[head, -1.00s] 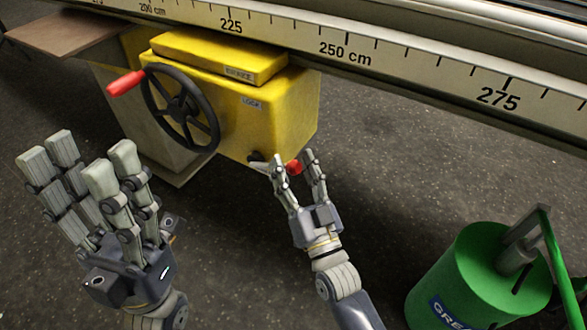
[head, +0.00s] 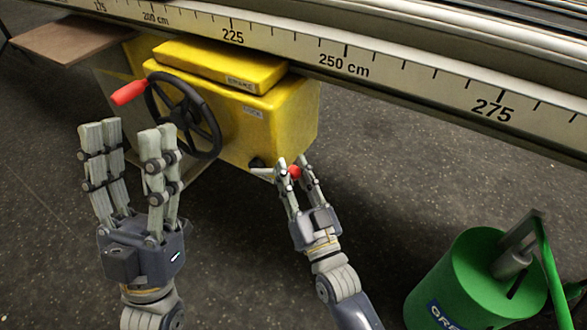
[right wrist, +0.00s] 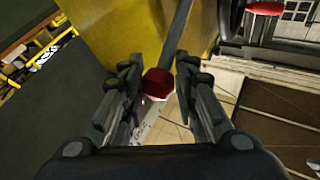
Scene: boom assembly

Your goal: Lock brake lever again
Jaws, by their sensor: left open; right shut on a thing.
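The brake lever has a red knob (head: 294,172) and joins the lower front of the yellow box (head: 285,120) at a dark pivot (head: 257,163). A label near the box's top edge seems to read LOCK. My right gripper (head: 296,168) is shut on the red knob, with fingers on both sides. In the right wrist view the knob (right wrist: 158,83) sits between the fingertips, its dark bar running up to the box. My left gripper (head: 128,150) is open and empty, fingers up, in front of the box's left side.
A ruled boom rail (head: 400,75) crosses above. A green container (head: 470,285) stands at lower right. Floor between is clear.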

